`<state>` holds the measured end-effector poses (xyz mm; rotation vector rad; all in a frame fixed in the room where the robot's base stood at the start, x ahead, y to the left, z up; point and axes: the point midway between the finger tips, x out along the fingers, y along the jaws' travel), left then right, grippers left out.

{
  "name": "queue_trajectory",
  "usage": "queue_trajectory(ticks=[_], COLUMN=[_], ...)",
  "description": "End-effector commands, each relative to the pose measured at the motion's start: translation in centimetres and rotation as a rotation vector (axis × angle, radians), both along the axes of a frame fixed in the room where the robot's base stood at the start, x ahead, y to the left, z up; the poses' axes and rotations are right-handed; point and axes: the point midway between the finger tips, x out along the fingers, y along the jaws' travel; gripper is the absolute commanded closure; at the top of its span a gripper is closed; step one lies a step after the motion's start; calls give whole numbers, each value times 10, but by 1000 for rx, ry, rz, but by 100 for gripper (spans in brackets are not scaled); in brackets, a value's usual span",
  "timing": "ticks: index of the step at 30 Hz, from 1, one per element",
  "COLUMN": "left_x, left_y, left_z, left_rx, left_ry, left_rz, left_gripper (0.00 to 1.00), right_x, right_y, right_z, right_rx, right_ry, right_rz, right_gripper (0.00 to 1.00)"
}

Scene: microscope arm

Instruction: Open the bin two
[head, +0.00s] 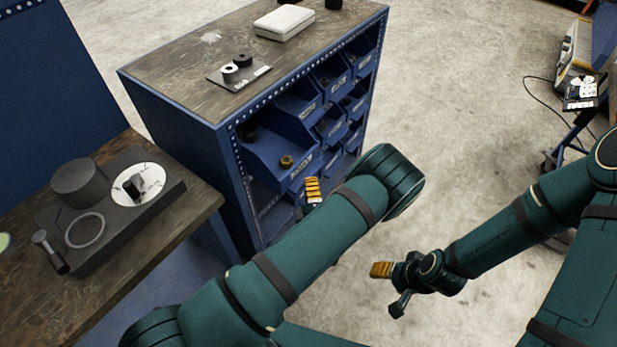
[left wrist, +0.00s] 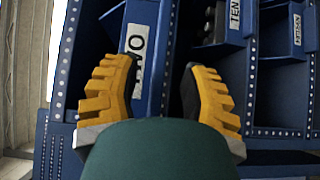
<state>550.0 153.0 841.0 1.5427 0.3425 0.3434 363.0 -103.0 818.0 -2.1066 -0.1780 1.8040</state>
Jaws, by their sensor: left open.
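The bin marked TWO (left wrist: 150,75) is a blue tray; its white label shows between my left fingers in the left wrist view. In the head view a blue bin (head: 283,171), apparently the same one, juts out of the cabinet's upper left with a brass nut (head: 287,161) in it. My left gripper (head: 312,190), with yellow ridged fingers, is at this bin's front, partly hidden by my arm. In the left wrist view the left gripper (left wrist: 160,95) is open, its fingers either side of the bin's front; contact cannot be told. My right gripper (head: 381,270) hangs over the floor, away from the cabinet.
The blue cabinet (head: 185,125) holds several other labelled bins (head: 334,88), including one marked TEN (left wrist: 232,15). A white box (head: 284,22) and a small plate with cylinders (head: 239,75) are on top. A wooden bench (head: 150,240) stands at left.

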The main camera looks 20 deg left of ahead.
Motion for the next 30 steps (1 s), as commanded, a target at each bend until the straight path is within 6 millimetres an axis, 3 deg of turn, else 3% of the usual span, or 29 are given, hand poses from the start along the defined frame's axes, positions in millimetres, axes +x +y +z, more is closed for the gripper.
queue_trajectory(ticks=[9,20,21,24,25,30], left_x=[35,39,39,39,39,39], left_y=[17,18,18,18,18,18], left_z=[0,0,0,0,0,0], left_rx=[-1,1,1,1,1,0], left_ry=[0,0,0,0,0,0], left_rz=[2,0,0,0,0,0], left_gripper=[56,56,61,96,100,100], right_x=[-1,-1,-1,-1,-1,-1], right_y=[0,0,0,0,0,0], right_z=[-2,-2,-2,-2,-2,-2], right_rx=[0,0,0,0,0,0], right_ry=[2,2,2,2,2,2], right_rz=[1,1,1,2,2,1], right_gripper=[42,42,42,42,42,42])
